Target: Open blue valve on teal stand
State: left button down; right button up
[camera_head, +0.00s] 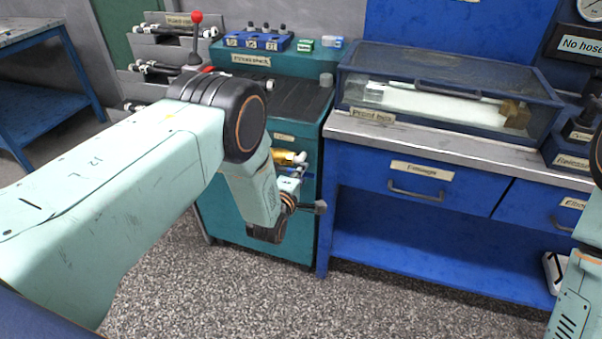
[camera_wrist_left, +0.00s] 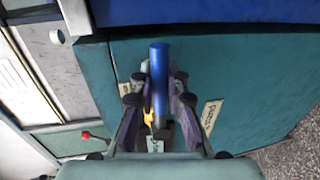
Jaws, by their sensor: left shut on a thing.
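The teal stand (camera_head: 265,235) is at the middle of the head view, and its teal face (camera_wrist_left: 235,70) fills much of the left wrist view. My left gripper (camera_head: 300,196) is in front of the stand's face. In the left wrist view its fingers (camera_wrist_left: 160,92) are closed on both sides of a blue bar-shaped handle (camera_wrist_left: 160,65), which I take to be the blue valve's handle. The handle's free end sticks out past the fingers. A brass-coloured fitting (camera_head: 290,157) shows just above the gripper. The valve body is mostly hidden by the gripper.
The stand's top carries a blue block with several small valves (camera_head: 258,41). A red-knobbed lever (camera_head: 196,18) rises behind my left arm. A blue workbench (camera_head: 400,200) with a glass-lidded box (camera_head: 445,90) stands right of the stand. The speckled floor (camera_head: 240,290) in front is clear.

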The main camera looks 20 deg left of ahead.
pick_arm(q)
jog(key=c, duration=1.3)
grip_release()
jog(key=shift+s, duration=0.1)
jog(key=shift+c, duration=0.2)
jog(key=s+r, duration=0.2)
jog(key=s, duration=0.9)
jog(key=shift+s+a+r, duration=0.2)
jog(key=shift+s, duration=0.15)
jog(key=s+a+f+m+g, duration=0.2)
jog(key=s+f+m+g, duration=0.5)
jog(key=s+f+m, duration=0.5)
jog(key=s+a+r+m+g, duration=0.1)
jog(key=s+m+g, duration=0.4)
jog(key=s, duration=1.8)
jog(key=g, duration=0.3)
jog(key=shift+s+a+r+g+y, duration=0.2)
jog(key=shift+s+r+g+y, duration=0.1)
jog(key=shift+s+r+g, duration=0.1)
